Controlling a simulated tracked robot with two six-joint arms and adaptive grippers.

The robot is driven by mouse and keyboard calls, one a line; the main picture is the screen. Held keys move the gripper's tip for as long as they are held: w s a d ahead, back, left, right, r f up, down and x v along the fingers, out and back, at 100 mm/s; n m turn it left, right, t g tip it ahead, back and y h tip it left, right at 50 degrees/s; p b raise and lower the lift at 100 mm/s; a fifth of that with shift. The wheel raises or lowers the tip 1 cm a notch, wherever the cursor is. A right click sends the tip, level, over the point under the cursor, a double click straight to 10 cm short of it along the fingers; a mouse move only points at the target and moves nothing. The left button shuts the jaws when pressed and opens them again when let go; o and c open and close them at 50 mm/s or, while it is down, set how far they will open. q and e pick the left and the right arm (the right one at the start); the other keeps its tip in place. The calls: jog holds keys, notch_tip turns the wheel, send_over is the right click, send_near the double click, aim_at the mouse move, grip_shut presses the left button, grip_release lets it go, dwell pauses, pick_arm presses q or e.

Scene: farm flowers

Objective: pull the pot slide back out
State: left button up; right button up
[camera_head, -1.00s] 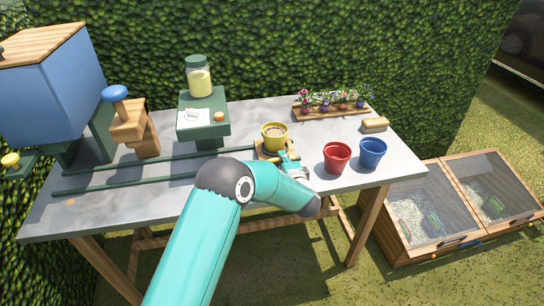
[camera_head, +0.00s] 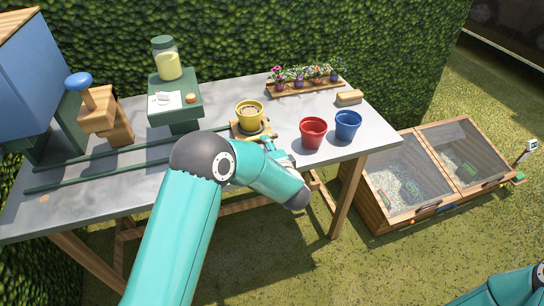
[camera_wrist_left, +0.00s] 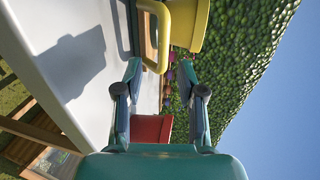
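The pot slide is a small wooden block (camera_head: 236,131) at the right end of the dark green rails, with a yellow pot (camera_head: 249,113) of soil standing on it. A yellow handle sticks out from its front and shows in the left wrist view (camera_wrist_left: 154,38), with the pot's yellow side (camera_wrist_left: 190,22) beside it. My left gripper (camera_head: 269,141) is at the slide's front right. In the left wrist view its fingers (camera_wrist_left: 159,68) are apart, with the end of the handle between the tips; I see no firm contact. My right gripper is out of view; only part of my right arm shows.
A red pot (camera_head: 313,133) and a blue pot (camera_head: 347,125) stand right of my left gripper. A flower tray (camera_head: 305,87) and a brush-like block (camera_head: 349,97) lie behind. A green stand (camera_head: 176,104) and a blue-knobbed wooden press (camera_head: 104,115) stand left, along the rails (camera_head: 100,175).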

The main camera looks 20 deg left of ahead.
pick_arm(q)
jog(key=v, duration=0.6)
jog(key=shift+f, duration=0.1)
dwell(0.3)
